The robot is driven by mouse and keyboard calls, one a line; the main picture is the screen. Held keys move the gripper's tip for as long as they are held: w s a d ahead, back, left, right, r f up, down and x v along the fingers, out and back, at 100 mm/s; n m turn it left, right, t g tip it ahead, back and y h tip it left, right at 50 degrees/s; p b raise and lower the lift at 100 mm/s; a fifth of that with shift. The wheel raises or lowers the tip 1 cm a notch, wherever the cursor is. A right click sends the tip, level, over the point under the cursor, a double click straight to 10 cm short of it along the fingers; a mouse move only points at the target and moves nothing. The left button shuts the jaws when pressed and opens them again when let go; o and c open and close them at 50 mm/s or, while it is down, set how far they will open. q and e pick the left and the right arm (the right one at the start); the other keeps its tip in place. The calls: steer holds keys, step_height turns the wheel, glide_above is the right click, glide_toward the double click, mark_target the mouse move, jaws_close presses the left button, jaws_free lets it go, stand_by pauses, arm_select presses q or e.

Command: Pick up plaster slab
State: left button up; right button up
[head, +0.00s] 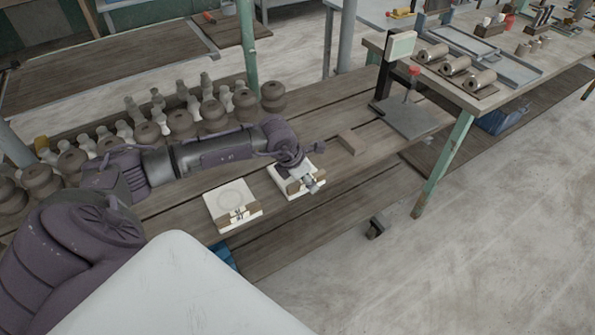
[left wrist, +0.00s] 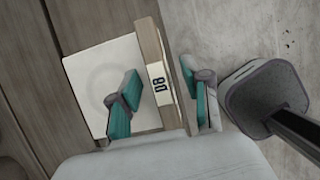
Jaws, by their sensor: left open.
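Two white plaster slabs lie on the slatted wooden bench. The nearer slab (head: 225,198) has a faint round mark and a brown strip along its front edge. The farther slab (head: 291,190) is partly hidden by my left gripper (head: 311,185). In the left wrist view, a white slab (left wrist: 88,75) has a brown strip (left wrist: 147,58) with a dark-lettered white label (left wrist: 157,84) along one side. My left gripper (left wrist: 165,98) is open there, its teal fingers either side of that strip, one over the slab's face and one beyond its edge. Contact cannot be told. My right gripper is not in view.
A brown block (head: 351,142) lies right of the slabs, before a grey stand (head: 410,117) with a display. Brown and pale turned pieces (head: 212,112) line the bench's back. A dark object (head: 376,227) is on the floor. Open floor lies at the right.

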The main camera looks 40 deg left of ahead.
arm_select(q)
steer(key=shift+c, duration=0.3)
steer(key=shift+s, duration=0.1)
jaws_close()
stand_by(0.4)
